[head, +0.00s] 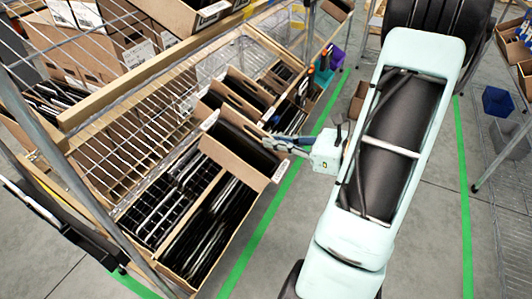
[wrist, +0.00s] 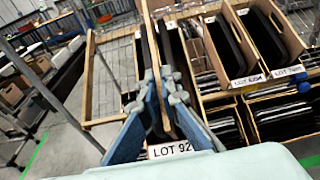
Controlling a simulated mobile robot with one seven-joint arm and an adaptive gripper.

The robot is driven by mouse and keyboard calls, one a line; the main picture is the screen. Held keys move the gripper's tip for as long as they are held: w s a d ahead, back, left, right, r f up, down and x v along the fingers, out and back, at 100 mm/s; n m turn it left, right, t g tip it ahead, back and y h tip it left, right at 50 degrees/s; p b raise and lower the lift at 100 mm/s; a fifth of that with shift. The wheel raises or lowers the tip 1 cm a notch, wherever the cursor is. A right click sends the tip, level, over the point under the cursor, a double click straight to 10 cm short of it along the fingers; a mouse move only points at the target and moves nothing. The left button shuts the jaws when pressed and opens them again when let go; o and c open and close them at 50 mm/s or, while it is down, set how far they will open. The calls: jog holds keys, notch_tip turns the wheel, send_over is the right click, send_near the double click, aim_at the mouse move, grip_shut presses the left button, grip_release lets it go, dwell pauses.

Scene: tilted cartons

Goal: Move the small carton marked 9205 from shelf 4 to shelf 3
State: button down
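A narrow brown carton (head: 232,156) with dark contents sits tilted on the wire rack in the head view, its white label at the front end. My gripper (head: 270,142) is at the upper front edge of this carton. In the wrist view my gripper's blue fingers (wrist: 162,78) lie on both sides of the carton's thin brown wall (wrist: 150,32) and look closed on it. A label reading "LOT 92" (wrist: 170,150) shows below the fingers; its remaining digits are hidden, so I cannot confirm 9205. No shelf numbers are readable.
Other tilted cartons stand close by: a large one with dark items (head: 208,225) nearer, and smaller ones (head: 252,92) farther along. Rack posts (head: 308,38) and wooden rails (head: 150,72) bound the shelves.

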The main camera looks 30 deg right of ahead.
jog(key=shift+d+f, duration=0.1)
jog(key=shift+f, duration=0.2)
jog(key=shift+w+a+r+b+x, duration=0.1)
jog(key=shift+r+b+x, duration=0.45)
jog(key=shift+x, duration=3)
jog(key=shift+w+a+r+b+x, duration=0.2)
jog(key=shift+r+x, duration=0.65)
jog(key=shift+x, duration=2.7)
jog(key=shift+s+a+r+b+x, duration=0.1)
jog(key=shift+r+b+x, duration=0.45)
jog(key=shift+x, duration=3)
jog(key=shift+w+a+f+b, duration=0.25)
jog(key=shift+w+f+b, duration=0.2)
jog(key=shift+f+b, duration=0.35)
jog(key=shift+w+a+f+b, duration=0.25)
jog(key=shift+w+f+b, duration=0.15)
jog(key=shift+f+b, duration=0.4)
jog(key=shift+f, duration=0.1)
jog(key=c, duration=2.6)
grip_release()
